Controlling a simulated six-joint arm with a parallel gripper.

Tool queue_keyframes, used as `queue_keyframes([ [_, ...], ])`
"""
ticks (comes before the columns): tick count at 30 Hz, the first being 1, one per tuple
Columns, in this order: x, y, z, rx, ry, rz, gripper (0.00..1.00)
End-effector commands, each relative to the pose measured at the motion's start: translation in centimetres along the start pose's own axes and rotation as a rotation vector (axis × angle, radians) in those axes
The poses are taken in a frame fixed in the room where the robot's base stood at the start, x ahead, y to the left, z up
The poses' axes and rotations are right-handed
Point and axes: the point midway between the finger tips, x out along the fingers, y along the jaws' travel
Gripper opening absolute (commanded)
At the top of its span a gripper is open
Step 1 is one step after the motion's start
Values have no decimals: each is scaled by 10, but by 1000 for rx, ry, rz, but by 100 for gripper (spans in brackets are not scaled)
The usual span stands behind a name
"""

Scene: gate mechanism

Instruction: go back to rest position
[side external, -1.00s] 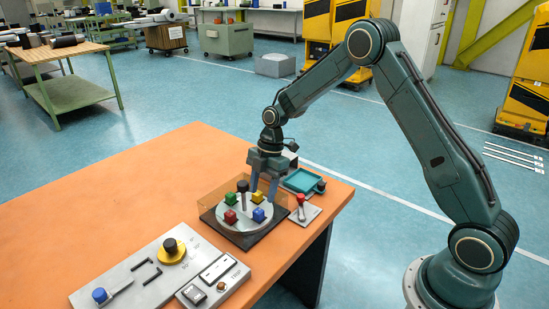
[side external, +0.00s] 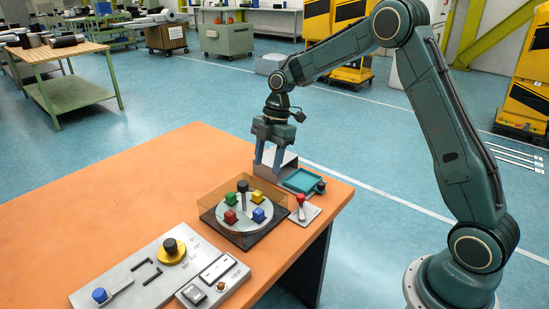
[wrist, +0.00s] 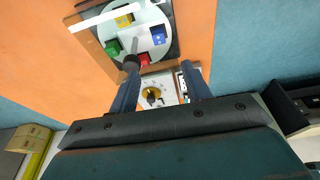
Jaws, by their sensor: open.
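My gripper (side external: 269,163) is raised above the table at the back of the turntable box, open and empty. Its two fingers also show apart in the wrist view (wrist: 163,92). Below and in front of it is the round grey turntable (side external: 244,219) with red, green, yellow and blue cubes and a black centre knob (side external: 242,186). Clear amber walls stand around it. In the wrist view the turntable (wrist: 120,35) lies beyond the fingertips, and the near finger partly overlaps the view of the black knob.
A red-handled lever (side external: 301,207) is beside the turntable. A grey panel (side external: 140,275) with knobs lies at the front. The orange table's left side is clear.

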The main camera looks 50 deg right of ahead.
Motion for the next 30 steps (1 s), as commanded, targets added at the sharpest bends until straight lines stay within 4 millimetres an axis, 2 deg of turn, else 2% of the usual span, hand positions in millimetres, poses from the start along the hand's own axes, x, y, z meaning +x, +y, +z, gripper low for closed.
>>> queue_keyframes([
  [5, -20, -11, -11, 72, -18, 27, 48],
  [11, -54, -35, -30, 214, -43, 78, 48],
  [21, -103, -91, -57, 490, -65, 185, 48],
  [30, -132, -147, -74, 732, -51, 287, 48],
])
